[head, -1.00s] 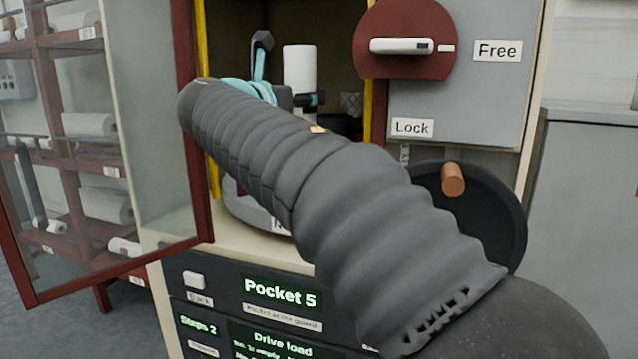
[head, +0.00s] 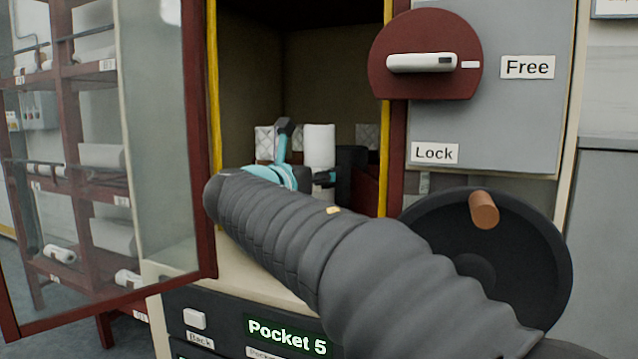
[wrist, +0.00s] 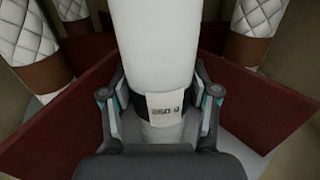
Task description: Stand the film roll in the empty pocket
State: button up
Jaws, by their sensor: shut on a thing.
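The white film roll (head: 320,145) is upright inside the open cabinet. My gripper (head: 324,178) is shut on its lower part. In the wrist view, my gripper (wrist: 162,108) has a finger on each side of the film roll (wrist: 162,50), just by a small printed label (wrist: 165,105). The roll is between two dark red divider walls (wrist: 60,105) that form a pocket with a grey floor (wrist: 245,150). My gripper hides the roll's lower end, so I cannot tell whether it touches the floor.
Quilted white rolls with brown bands (wrist: 255,20) stand in neighbouring pockets on both sides. The glass door (head: 160,130) is swung open at left. At right are a handle on a red disc (head: 425,62) and a black handwheel (head: 535,245). The display reads "Pocket 5".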

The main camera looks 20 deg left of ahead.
jog(key=shift+f, duration=0.35)
jog(key=o, duration=1.5)
jog(key=shift+f, duration=0.1)
jog(key=v, duration=1.2)
jog(key=shift+p, duration=0.4)
